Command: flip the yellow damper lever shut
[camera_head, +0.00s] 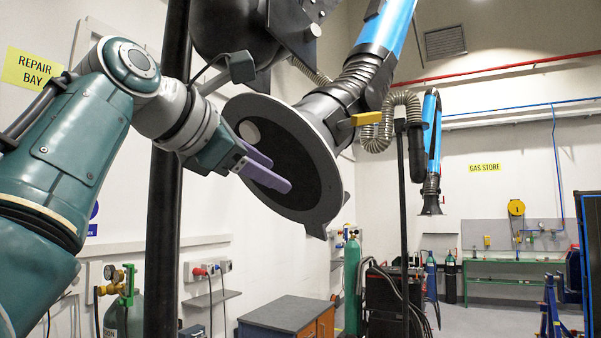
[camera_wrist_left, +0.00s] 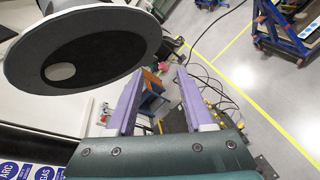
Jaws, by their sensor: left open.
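The yellow damper lever (camera_head: 362,118) sits on the dark duct collar just above the extraction hood (camera_head: 322,150) in the head view. It sticks out to the right, nearly level in the picture. It does not show in the left wrist view. My left gripper (camera_head: 279,174) has purple fingers, which are open and empty. They overlap the hood's dark face in the head view, below and left of the lever. In the left wrist view the fingers (camera_wrist_left: 160,72) are spread apart, and the hood (camera_wrist_left: 118,45) lies up and left of them, apart. My right gripper is not in view.
A blue duct arm (camera_head: 386,27) rises from the hood. A ribbed hose (camera_head: 385,125) and a thin dark post (camera_head: 402,190) stand just right of the lever. A thick black column (camera_head: 163,220) stands behind my left arm. A grey-topped cabinet (camera_head: 287,313) is below.

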